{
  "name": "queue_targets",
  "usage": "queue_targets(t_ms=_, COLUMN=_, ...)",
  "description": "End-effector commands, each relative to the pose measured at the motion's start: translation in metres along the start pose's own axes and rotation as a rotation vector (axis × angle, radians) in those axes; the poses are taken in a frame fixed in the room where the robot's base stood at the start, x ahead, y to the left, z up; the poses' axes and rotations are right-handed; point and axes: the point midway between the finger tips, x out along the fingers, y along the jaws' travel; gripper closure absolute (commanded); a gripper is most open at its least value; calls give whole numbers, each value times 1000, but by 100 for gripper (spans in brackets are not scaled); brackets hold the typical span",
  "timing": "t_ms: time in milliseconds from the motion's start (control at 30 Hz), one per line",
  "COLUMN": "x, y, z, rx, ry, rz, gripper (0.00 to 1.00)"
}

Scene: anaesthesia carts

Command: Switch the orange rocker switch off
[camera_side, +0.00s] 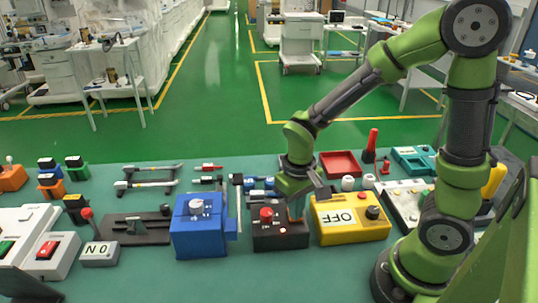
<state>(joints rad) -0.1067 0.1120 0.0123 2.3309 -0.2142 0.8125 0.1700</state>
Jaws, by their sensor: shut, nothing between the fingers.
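A dark box (280,238) stands near the middle of the table. My gripper (295,217) is shut and points down over the right part of this box.
A blue box (199,238) stands close on the left, and a yellow box (352,230) with an "OFF" plate close on the right. A red tray (341,165) lies behind.

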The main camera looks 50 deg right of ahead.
Motion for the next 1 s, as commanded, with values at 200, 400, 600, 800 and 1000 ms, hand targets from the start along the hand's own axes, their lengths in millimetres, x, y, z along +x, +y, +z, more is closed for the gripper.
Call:
queue_targets(t_ms=200, x=10, y=0, z=1, rx=1, ry=-4, rz=1, gripper=100)
queue_targets(t_ms=400, x=4, y=0, z=1, rx=2, ry=-3, rz=0, gripper=100)
queue_targets(t_ms=600, x=-13, y=0, z=1, rx=1, ry=-1, rz=0, gripper=100)
queue_targets(t_ms=800, x=-30, y=0, z=0, rx=0, ry=2, rz=0, gripper=100)
queue_targets(t_ms=1000, x=-47, y=0, z=0, rx=1, ry=1, rz=-1, gripper=100)
